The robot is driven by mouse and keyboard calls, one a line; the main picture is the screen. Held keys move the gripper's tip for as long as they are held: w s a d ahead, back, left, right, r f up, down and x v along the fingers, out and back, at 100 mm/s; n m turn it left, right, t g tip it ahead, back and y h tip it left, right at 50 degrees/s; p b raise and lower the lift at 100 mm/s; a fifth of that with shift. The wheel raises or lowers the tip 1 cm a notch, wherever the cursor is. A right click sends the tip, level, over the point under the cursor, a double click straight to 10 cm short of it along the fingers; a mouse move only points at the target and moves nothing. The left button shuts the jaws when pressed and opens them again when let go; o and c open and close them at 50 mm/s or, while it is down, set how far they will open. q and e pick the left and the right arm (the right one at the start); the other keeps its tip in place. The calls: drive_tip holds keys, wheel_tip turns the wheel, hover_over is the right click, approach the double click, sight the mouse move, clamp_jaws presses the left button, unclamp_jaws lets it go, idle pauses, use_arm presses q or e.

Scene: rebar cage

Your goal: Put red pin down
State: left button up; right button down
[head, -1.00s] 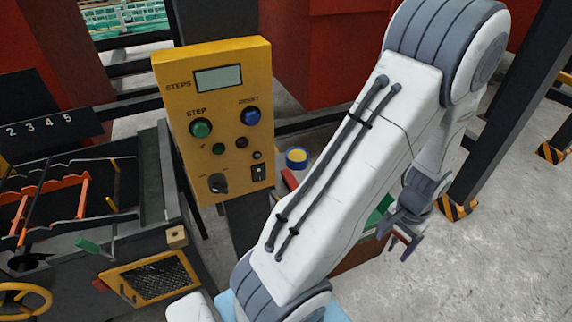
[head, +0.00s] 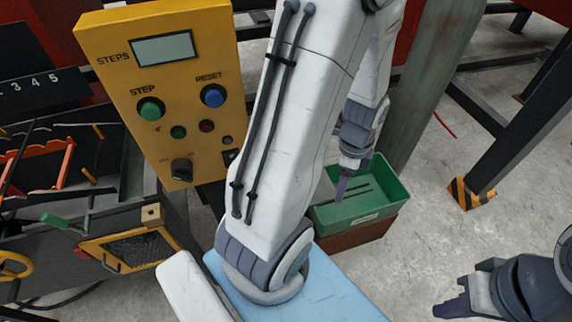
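I cannot make out a red pin in this view. My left gripper (head: 343,186) hangs at the end of the white arm, with its purple fingers pointing down over the left part of a green tray (head: 393,194). The fingers show edge-on, so I cannot tell if they are open or hold anything. Dark, thin shapes lie in the tray, too small to name. My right gripper (head: 452,301) is low at the right, away from the tray, with purple fingers pointing left; their gap is unclear.
A yellow control box (head: 165,88) stands left of my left arm. A dark machine with orange racks (head: 62,165) and a mesh panel (head: 137,248) is at the left. The tray rests on a brown box (head: 358,235). A dark post with a striped foot (head: 470,194) stands right. Concrete floor lies between.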

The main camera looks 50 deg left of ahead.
use_arm(q)
drive_tip(key=s+a+m, duration=0.2)
drive_tip(key=s+m, duration=0.1)
drive_tip(key=m, duration=0.2)
drive_tip(key=p, duration=0.2)
approach(325, 192)
drive_tip(key=shift+m, duration=0.3)
drive_tip(key=a, duration=0.1)
drive_tip(key=a+f, duration=0.1)
drive_tip(key=a, duration=0.3)
drive_tip(key=shift+w+f, duration=0.3)
drive_tip(key=shift+f, duration=0.05)
wheel_tip(325, 192, down, 4)
drive_tip(key=shift+r+p, duration=0.2)
drive_tip(key=shift+p, duration=0.25)
drive_tip(key=shift+f, duration=0.25)
drive_tip(key=shift+f, duration=0.15)
drive_tip(key=o, duration=1.3)
